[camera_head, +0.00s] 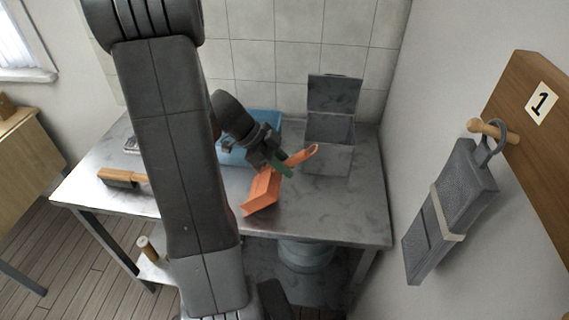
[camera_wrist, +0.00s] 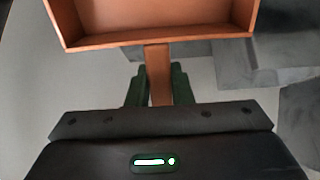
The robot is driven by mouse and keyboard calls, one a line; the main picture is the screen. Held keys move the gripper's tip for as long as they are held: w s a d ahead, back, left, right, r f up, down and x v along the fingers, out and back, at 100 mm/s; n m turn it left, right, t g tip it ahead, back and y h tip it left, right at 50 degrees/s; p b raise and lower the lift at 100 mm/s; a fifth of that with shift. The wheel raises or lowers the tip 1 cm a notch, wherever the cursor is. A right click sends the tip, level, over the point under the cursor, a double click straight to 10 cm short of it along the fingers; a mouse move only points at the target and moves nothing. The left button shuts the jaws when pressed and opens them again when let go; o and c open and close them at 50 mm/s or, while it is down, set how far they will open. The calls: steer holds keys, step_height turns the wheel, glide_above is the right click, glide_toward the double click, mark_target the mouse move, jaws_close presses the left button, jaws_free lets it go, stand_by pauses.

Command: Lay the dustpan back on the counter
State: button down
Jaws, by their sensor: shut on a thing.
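The orange dustpan (camera_head: 262,190) is over the grey counter (camera_head: 330,215), its pan toward the front edge and its looped handle toward the back right. In the wrist view its pan (camera_wrist: 155,38) fills the top, with the handle running down between my green fingers. My gripper (camera_head: 284,165) is shut on the handle; it also shows in the wrist view (camera_wrist: 159,88). I cannot tell whether the pan touches the counter. Part of the counter is hidden behind my arm.
A grey open-lidded box (camera_head: 330,130) stands at the back right of the counter. A blue bin (camera_head: 236,152) is behind my gripper. A wooden-handled brush (camera_head: 120,178) lies at the left. A grey item (camera_head: 450,210) hangs from a wall peg. The counter's right front is clear.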

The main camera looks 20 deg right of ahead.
steer(key=shift+f+b, duration=0.2)
steer(key=shift+b, duration=0.1)
steer(key=c, duration=1.3)
jaws_free()
steer(key=shift+r, duration=0.1)
steer(key=shift+r+p, duration=0.2)
steer(key=shift+p, duration=0.15)
steer(key=b+v, duration=0.1)
steer(key=v, duration=1.1)
steer(key=shift+f, duration=0.1)
